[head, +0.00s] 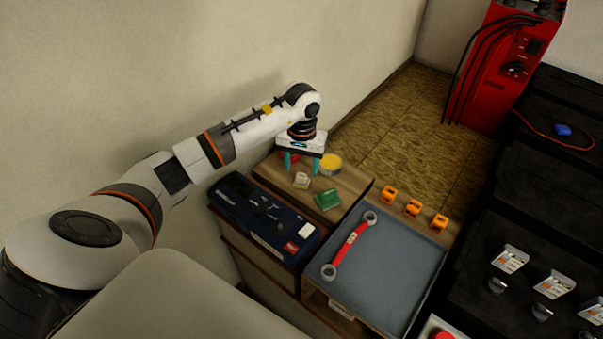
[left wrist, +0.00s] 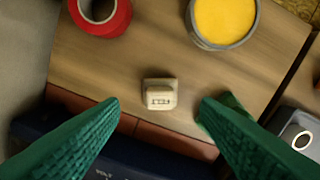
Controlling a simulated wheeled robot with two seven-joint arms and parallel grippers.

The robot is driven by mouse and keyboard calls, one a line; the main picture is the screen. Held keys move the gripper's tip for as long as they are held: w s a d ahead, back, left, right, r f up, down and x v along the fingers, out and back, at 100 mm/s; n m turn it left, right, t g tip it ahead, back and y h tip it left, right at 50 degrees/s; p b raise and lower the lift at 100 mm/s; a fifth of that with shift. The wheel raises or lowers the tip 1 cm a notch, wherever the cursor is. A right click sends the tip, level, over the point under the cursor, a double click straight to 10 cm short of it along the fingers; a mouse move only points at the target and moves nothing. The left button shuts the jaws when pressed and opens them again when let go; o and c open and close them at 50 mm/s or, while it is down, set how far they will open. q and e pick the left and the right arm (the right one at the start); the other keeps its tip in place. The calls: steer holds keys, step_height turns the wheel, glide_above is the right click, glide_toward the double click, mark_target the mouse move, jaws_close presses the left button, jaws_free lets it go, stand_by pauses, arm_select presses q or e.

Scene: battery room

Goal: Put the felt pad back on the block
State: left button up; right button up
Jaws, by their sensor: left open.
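I cannot tell for sure which is the felt pad and which the block. My left gripper (head: 302,168) is open and empty above the wooden top. Its green fingers (left wrist: 158,104) are apart, with the cream piece between them in the left wrist view. My right gripper is not in view.
A yellow-filled round tin (head: 331,162) and a red roll (left wrist: 100,18) stand behind the cream piece. A dark blue case (head: 260,218) lies in front. A grey tray (head: 385,275) with a red-handled wrench (head: 349,246) is right, with orange clips (head: 413,208) behind.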

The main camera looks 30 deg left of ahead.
mark_target(302, 175)
arm_select(q)
step_height(302, 175, up, 7)
steer(key=shift+r, duration=0.2)
stand_by(0.5)
